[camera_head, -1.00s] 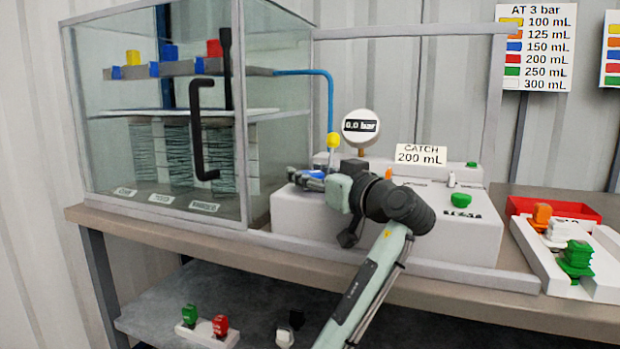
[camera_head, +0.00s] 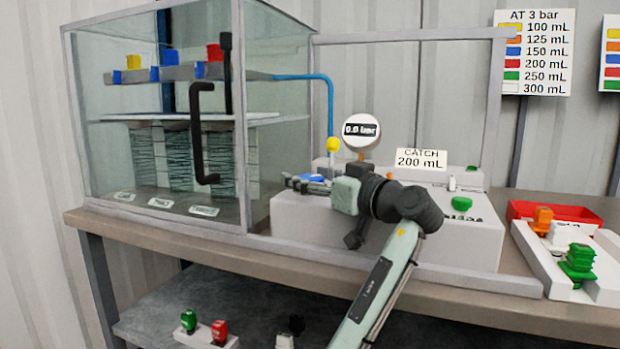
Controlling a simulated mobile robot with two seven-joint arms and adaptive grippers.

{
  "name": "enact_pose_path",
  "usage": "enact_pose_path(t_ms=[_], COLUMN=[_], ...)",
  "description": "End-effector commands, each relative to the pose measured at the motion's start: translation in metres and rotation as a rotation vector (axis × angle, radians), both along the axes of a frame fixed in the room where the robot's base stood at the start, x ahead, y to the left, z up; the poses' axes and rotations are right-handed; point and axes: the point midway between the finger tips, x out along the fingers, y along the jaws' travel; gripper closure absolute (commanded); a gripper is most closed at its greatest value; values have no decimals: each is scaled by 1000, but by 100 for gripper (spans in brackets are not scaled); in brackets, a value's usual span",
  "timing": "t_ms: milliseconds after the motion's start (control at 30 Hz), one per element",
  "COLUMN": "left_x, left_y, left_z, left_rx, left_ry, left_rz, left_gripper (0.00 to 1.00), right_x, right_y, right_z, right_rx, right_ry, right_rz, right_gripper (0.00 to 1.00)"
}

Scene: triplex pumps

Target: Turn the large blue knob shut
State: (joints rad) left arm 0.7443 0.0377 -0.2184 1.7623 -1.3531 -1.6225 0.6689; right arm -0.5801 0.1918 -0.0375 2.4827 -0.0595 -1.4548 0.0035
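The large blue knob (camera_head: 310,178) sits on top of the light grey pump housing (camera_head: 300,216), below the yellow nozzle.
A gauge (camera_head: 361,131) reading 0.0 bar stands behind the gripper. A glass case (camera_head: 150,110) is at left. A green knob (camera_head: 462,203) is on the housing at right, near a red tray (camera_head: 590,214).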

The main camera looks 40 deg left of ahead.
Motion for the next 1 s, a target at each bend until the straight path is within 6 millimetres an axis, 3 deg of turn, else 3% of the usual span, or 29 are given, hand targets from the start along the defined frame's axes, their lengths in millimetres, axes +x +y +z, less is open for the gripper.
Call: enact_pose_path(t_ms=[333,700,1000], left_x=[0,0,0], left_y=[0,-1,0], left_z=[7,74,100], left_rx=[-1,-2,0], left_ry=[-2,-4,0], left_rz=[0,-1,0], left_gripper=[34,34,34], right_x=[1,0,0], right_y=[1,0,0], right_z=[0,0,0], right_rx=[2,1,1], right_ry=[-2,-1,0], right_rz=[1,1,0], right_gripper=[100,100,100])
